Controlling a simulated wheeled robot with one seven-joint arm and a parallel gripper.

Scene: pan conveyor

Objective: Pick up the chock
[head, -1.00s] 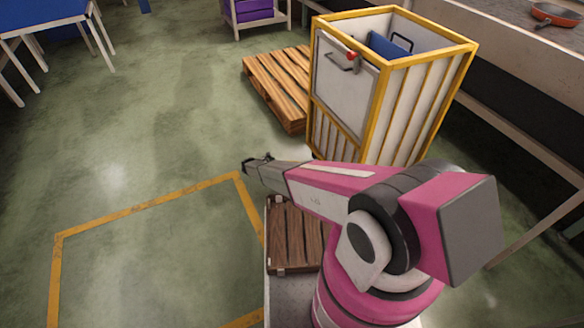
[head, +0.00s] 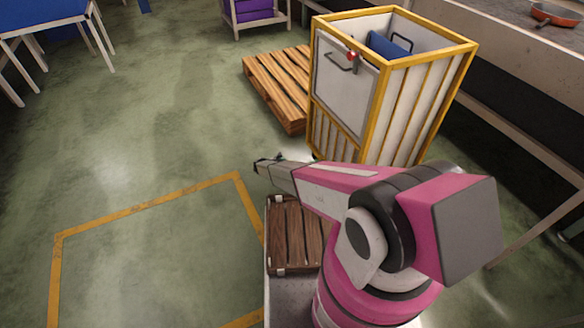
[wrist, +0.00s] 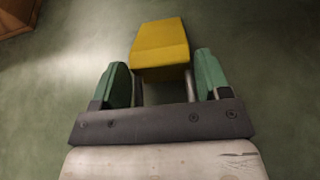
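The chock (wrist: 160,45) is a yellow block in the upper middle of the wrist view. My gripper (wrist: 162,66) is open, with one green finger on each side of the line to the chock. The chock's near end shows just ahead of and between the fingertips. I cannot tell whether either finger touches it, and nothing shows that it is gripped. In the head view my gripper (head: 262,164) points left, low over the floor beside the yellow-framed cart. The chock cannot be made out in the head view.
The yellow-framed cart (head: 345,90) with a blue item inside stands just beyond my arm. A wooden pallet (head: 268,88) lies to its left. A yellow floor line (head: 150,203) runs at the left on open floor. A counter with an orange pan (head: 553,14) is at upper right.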

